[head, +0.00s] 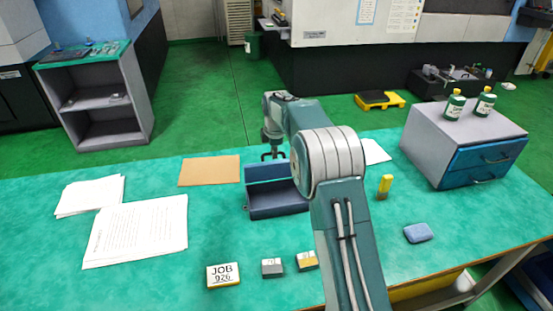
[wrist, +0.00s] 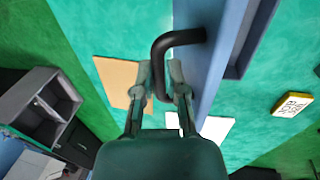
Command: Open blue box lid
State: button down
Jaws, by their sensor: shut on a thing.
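The blue box (head: 278,205) stands on the green-topped table in the head view, with its dark interior showing. Its lid (head: 266,172) is raised at the back of the box, away from the opening. In the wrist view the lid (wrist: 200,75) is a blue panel with a bent black handle (wrist: 180,38). My gripper (wrist: 160,78) has its two fingers around the handle's end and is shut on it. In the head view my gripper (head: 272,154) is small, at the top of the lid. My arm hides the box's right side.
A brown sheet (head: 209,170) and white papers (head: 138,230) lie left of the box. A yellow bottle (head: 385,186), a blue block (head: 418,233) and a grey drawer unit (head: 455,140) are to the right. A JOB 926 sign (head: 223,275) and small blocks (head: 272,267) are in front.

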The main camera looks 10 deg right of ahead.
jog(key=w+f, duration=0.2)
jog(key=w, duration=0.4)
jog(key=shift+w, duration=0.4)
jog(key=shift+r, duration=0.1)
dwell(0.3)
jog(key=c, duration=0.8)
grip_release()
jog(key=shift+w+a, duration=0.1)
jog(key=shift+o, duration=0.6)
jog(key=shift+f, duration=0.2)
notch_tip(320, 180, up, 12)
jog(key=s, duration=0.2)
jog(key=shift+f, duration=0.2)
jog(key=shift+s+a+r, duration=0.1)
